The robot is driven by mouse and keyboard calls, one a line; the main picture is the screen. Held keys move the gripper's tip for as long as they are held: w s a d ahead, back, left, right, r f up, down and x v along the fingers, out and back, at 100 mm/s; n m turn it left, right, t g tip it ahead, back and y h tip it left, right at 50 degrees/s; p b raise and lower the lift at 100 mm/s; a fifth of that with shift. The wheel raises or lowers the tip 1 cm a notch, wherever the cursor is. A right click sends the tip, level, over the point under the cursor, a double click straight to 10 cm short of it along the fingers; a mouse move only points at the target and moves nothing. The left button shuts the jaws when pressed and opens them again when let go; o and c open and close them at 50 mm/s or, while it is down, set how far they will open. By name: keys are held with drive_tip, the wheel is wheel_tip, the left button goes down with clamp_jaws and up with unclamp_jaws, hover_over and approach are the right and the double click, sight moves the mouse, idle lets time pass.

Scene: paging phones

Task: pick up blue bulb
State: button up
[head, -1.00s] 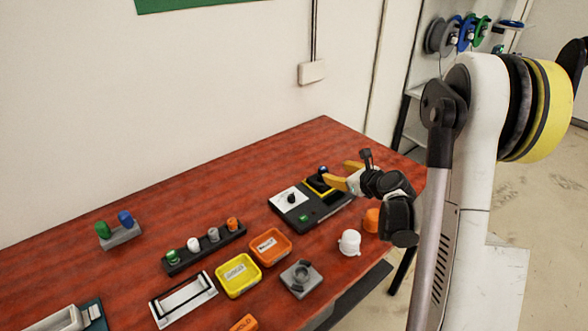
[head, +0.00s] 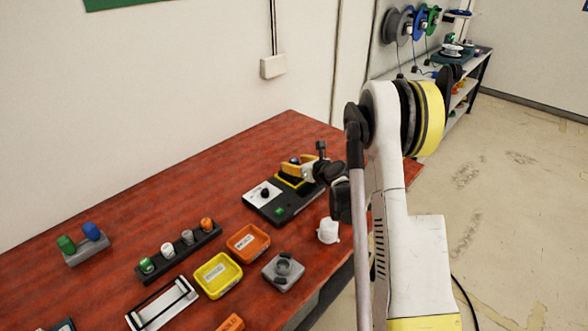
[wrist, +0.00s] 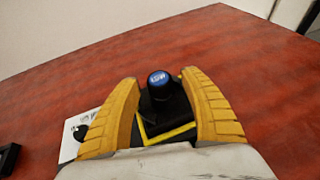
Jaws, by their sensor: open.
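A small blue-topped bulb (wrist: 158,79) stands upright in a dark socket on a black tester box with a yellow-edged square (wrist: 172,135). In the head view my gripper (head: 296,166) hides part of the socket. Another blue bulb (head: 92,231) stands beside a green one in a grey holder at the left.
A dark rack (head: 178,252) holds several coloured bulbs. Yellow (head: 217,276) and orange (head: 248,243) trays, a grey round-topped fixture (head: 283,271) and a white cap (head: 328,231) lie in front of the tester. The red table is clear behind it.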

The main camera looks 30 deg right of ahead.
drive_tip(key=shift+w+f, duration=0.2)
drive_tip(key=shift+w, duration=0.2)
drive_tip(key=shift+r, duration=0.1)
drive_tip(key=c, duration=1.1)
drive_tip(key=shift+c, duration=0.2)
